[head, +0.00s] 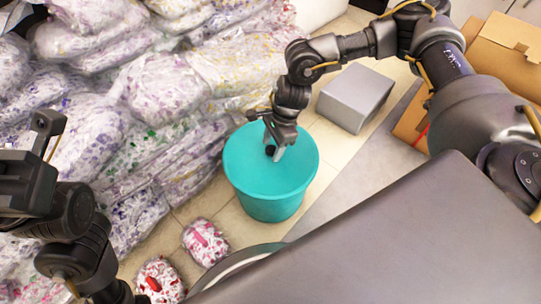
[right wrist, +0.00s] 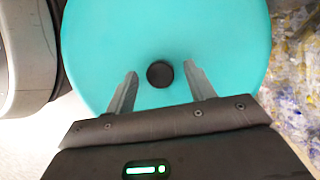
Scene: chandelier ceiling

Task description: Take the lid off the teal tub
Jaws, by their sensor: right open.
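The teal tub (head: 268,206) stands on the tiled floor in the middle of the head view. Its flat teal lid (head: 295,160) is on top of it, and a round black knob (right wrist: 160,74) is near the lid's middle in the right wrist view. My right gripper (head: 275,152) is above the lid. In the right wrist view its two fingers (right wrist: 163,80) are open, one on each side of the knob, with gaps between. My left gripper (head: 45,130) is at the left edge of the head view, away from the tub; its finger state is unclear.
Clear bags (head: 140,130) of coloured scraps are piled left of and behind the tub. Two small bags (head: 205,243) (head: 160,280) lie on the floor in front. A grey box (head: 355,97) stands behind right, and cardboard boxes (head: 505,60) are at the far right.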

